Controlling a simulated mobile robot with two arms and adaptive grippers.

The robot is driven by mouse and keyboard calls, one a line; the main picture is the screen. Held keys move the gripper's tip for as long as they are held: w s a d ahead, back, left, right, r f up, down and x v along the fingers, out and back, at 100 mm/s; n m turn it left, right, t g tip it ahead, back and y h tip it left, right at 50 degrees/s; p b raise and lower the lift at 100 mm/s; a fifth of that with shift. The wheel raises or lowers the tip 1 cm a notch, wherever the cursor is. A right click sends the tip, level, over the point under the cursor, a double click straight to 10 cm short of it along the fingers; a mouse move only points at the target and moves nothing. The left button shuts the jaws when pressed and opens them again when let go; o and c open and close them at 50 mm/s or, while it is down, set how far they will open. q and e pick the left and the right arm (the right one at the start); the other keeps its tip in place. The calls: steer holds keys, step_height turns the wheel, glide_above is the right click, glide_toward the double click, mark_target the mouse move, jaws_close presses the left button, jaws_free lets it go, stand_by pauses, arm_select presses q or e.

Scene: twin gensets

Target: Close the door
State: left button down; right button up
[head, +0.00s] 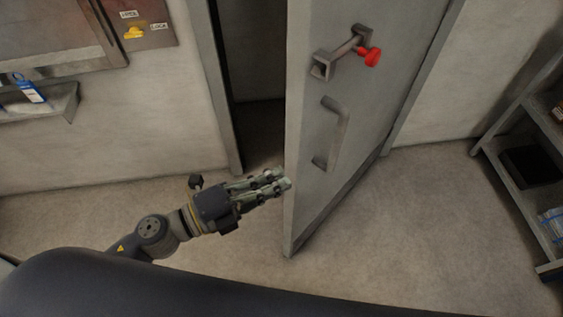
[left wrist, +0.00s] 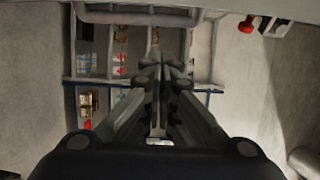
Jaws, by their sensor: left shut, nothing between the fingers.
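The grey door (head: 308,130) stands partly open in the head view, its free edge swung toward me. It carries a grey pull handle (head: 333,135) and, above it, a bracket with a red knob (head: 372,57). My left gripper (head: 284,177) is shut and empty, its fingertips by the lower part of the door's free edge. I cannot tell whether they touch it. In the left wrist view the shut fingers (left wrist: 160,72) point forward, and a red part (left wrist: 247,24) shows at the top right. My right gripper is not in view.
A dark doorway gap (head: 255,95) lies left of the door. A wall panel with a yellow switch (head: 134,33) is at the upper left, with a small ledge (head: 50,103) below. A shelf rack (head: 515,165) stands at the right. The floor (head: 400,220) right of the door is clear.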

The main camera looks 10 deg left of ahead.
arm_select(q)
steer(key=p+x, duration=0.5)
steer(key=x, duration=0.5)
steer(key=a, duration=0.1)
steer(key=w+a, duration=0.2)
steer(key=shift+a, duration=0.4)
